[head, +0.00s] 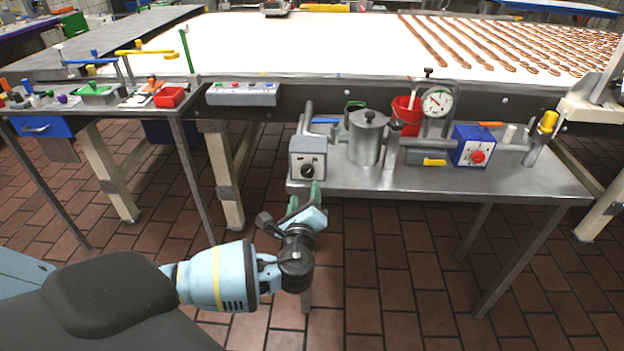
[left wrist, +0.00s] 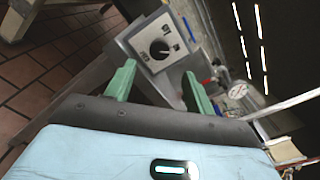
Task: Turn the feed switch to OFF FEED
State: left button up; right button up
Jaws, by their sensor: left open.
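A grey switch box (head: 308,150) with a round black knob (head: 307,171) stands at the left front of the steel side table (head: 430,180). The black knob also shows in the left wrist view (left wrist: 159,49), with a white pointer mark on it and small lettering around it that I cannot read. My left gripper (head: 304,197) is open and empty, just below and in front of the box. In the left wrist view its two green fingers (left wrist: 159,72) point toward the box, apart from the knob. My right gripper is not in view.
A steel canister (head: 368,140), a red cup (head: 405,115), a dial gauge (head: 436,102) and a blue box with a red knob (head: 467,146) stand to the right of the switch box. A tool table (head: 140,100) is at the left. The floor between is clear.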

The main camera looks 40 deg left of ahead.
aim_at(307, 173)
pick_arm(q)
jog(key=shift+x, duration=3.9)
jog(key=c, duration=1)
